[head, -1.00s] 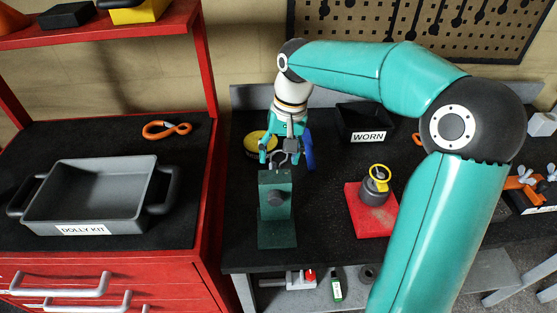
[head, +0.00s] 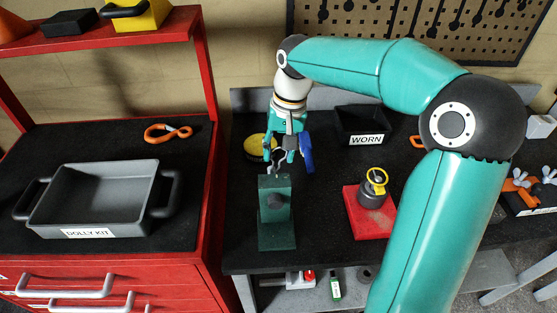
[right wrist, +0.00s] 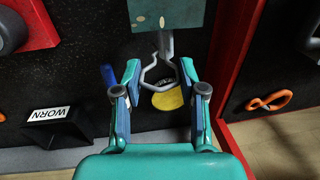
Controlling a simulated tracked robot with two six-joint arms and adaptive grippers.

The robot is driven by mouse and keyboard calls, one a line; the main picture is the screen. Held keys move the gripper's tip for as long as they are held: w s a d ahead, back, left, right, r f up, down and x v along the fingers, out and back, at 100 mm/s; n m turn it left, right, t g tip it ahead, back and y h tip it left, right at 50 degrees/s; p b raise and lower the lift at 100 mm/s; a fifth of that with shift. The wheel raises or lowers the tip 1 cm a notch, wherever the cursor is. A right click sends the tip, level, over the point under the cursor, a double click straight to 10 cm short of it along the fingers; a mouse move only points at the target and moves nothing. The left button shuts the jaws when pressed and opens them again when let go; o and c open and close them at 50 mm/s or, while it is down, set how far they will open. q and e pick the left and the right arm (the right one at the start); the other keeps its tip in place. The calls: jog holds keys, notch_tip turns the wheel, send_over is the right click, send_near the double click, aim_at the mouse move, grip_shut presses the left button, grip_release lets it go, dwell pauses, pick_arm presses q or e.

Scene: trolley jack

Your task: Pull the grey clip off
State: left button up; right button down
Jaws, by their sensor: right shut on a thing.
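The grey clip (head: 283,163) is a bent, hook-like metal piece standing at the top of a green block (head: 277,232). In the right wrist view the clip (right wrist: 147,75) forms an angular loop between my fingers, with the green block (right wrist: 165,15) beyond it. My right gripper (head: 287,152) is above and behind the block, its two fingers shut on the clip's sides; it also shows in the right wrist view (right wrist: 160,80). The exact contact spots are small and partly hidden. My left gripper is not in view.
A yellow round item (head: 256,147) and a blue item (head: 307,152) are close to the gripper. The black WORN bin (head: 362,123) and red plate (head: 363,219) are to the right. The grey DOLLY KIT tray (head: 53,215) is on the red cabinet at left.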

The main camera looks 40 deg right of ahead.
jog(key=shift+r+p, duration=2)
jog(key=shift+r, duration=0.45)
notch_tip(320, 180, up, 3)
jog(key=p, duration=0.2)
jog(key=shift+p, duration=0.35)
jog(key=shift+r+p, duration=0.5)
jog(key=shift+r, duration=0.5)
jog(key=shift+s, duration=0.1)
